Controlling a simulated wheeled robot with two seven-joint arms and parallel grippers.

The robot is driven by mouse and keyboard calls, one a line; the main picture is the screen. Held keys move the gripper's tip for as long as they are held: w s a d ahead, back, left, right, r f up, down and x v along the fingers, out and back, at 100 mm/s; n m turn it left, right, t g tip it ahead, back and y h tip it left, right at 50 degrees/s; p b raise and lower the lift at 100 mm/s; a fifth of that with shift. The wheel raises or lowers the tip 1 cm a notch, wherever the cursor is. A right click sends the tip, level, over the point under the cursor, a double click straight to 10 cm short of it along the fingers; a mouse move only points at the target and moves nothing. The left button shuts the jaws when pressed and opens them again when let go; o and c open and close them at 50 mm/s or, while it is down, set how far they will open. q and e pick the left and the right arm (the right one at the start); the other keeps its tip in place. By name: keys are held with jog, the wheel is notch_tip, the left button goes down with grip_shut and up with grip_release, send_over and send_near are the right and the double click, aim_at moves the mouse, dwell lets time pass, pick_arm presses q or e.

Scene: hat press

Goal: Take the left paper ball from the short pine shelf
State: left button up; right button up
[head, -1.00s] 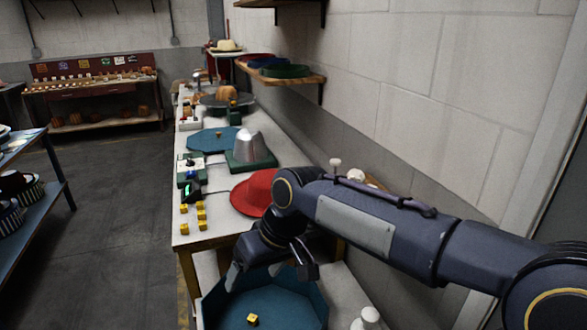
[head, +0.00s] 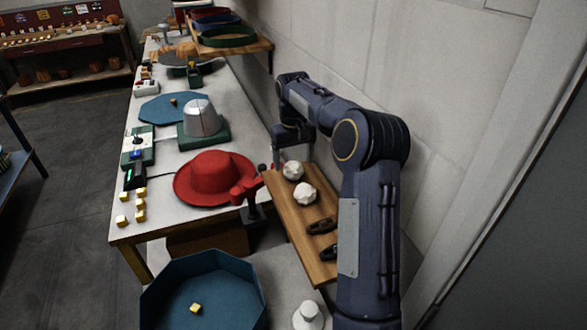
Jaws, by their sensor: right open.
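The short pine shelf (head: 288,222) juts out beside the wall, right of the bench. Two crumpled white paper balls lie on it. The left paper ball (head: 292,171) is at the shelf's far end, and the other paper ball (head: 304,194) is just nearer. My right gripper (head: 291,160) is open, pointing down at the far end of the shelf, with its fingers close around or just behind the left ball. I cannot tell whether they touch it. My left gripper is not in view.
Dark oval items (head: 321,226) lie on the shelf's near half. A red hat (head: 213,177) and a red clamp-like thing (head: 244,190) are left of the shelf. A blue tray (head: 170,290) with a yellow cube is below. The wall is close on the right.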

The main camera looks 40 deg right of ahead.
aim_at(293, 163)
jog(key=shift+f+p, duration=0.3)
jog(key=shift+f, duration=1.5)
jog(key=c, duration=1)
jog(key=shift+c, duration=0.2)
jog(key=shift+r, duration=0.15)
